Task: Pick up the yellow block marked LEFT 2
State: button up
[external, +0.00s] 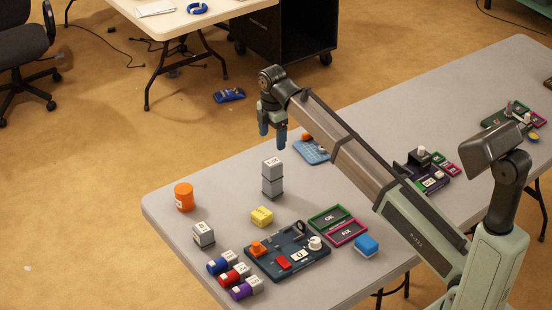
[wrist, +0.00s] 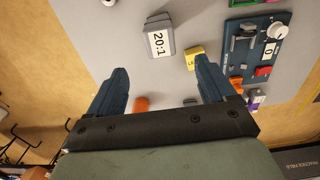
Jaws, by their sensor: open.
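The yellow block (external: 262,217) lies on the grey table, between the grey block stack and the dark blue panel. Its top carries dark print, too small to read in the external view. In the wrist view the yellow block (wrist: 192,54) shows beside the tip of the right finger, which partly hides it; "LE" can be made out. My gripper (external: 272,137) is raised above the table, beyond the grey stack and well away from the yellow block. In the wrist view my gripper (wrist: 162,66) has its blue fingers wide apart with nothing held between them.
The grey stack (external: 272,180), labelled "20:1" in the wrist view (wrist: 158,36), stands close to the yellow block. An orange cylinder (external: 184,197), a grey block (external: 204,234), blue, red and purple cylinders, the dark blue panel (external: 315,261) and a blue block (external: 367,244) surround it.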

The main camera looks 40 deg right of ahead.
dwell(0.3)
jog(key=n, duration=0.2)
send_near(262, 213)
notch_tip(262, 213, down, 10)
jog(key=shift+f, duration=0.1)
dwell(0.8)
jog(key=c, duration=1.1)
